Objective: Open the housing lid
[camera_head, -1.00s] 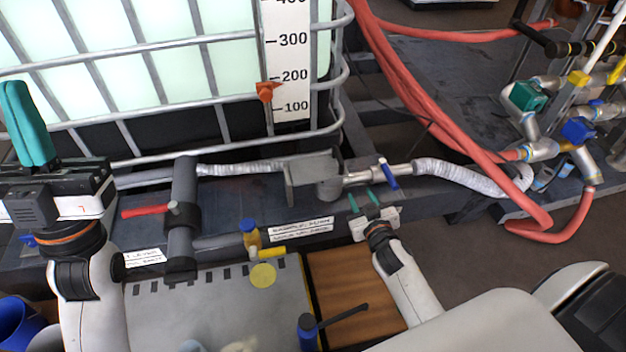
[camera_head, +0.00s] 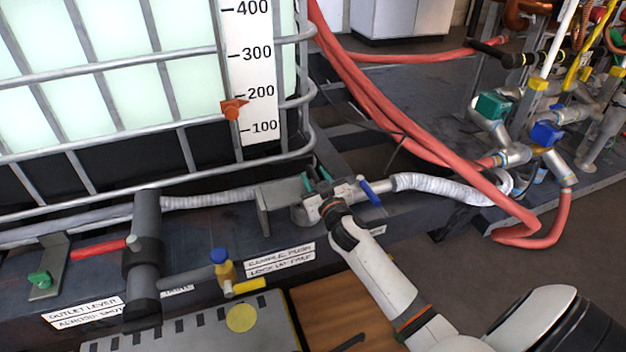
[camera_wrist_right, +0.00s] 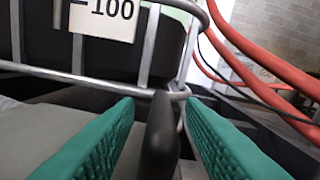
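A grey housing (camera_head: 303,214) with a flat upright grey plate (camera_head: 264,212) beside it sits on the dark frame below the tank cage. I cannot make out its lid clearly; my gripper covers part of the housing. My right gripper (camera_head: 317,180) is over the housing's top, its green fingers pointing away. In the right wrist view its two green pads (camera_wrist_right: 160,118) stand apart, with a dark rounded bar (camera_wrist_right: 160,138) in the gap between them. Dark gaps show on both sides of the bar. My left gripper is not in view.
A blue-handled valve (camera_head: 370,193) and a ribbed hose (camera_head: 435,186) are just right of the housing. Red hoses (camera_head: 385,120) hang behind. The tank cage (camera_head: 120,140) rises at the back left. A red lever (camera_head: 98,249) and yellow valve (camera_head: 225,272) are left.

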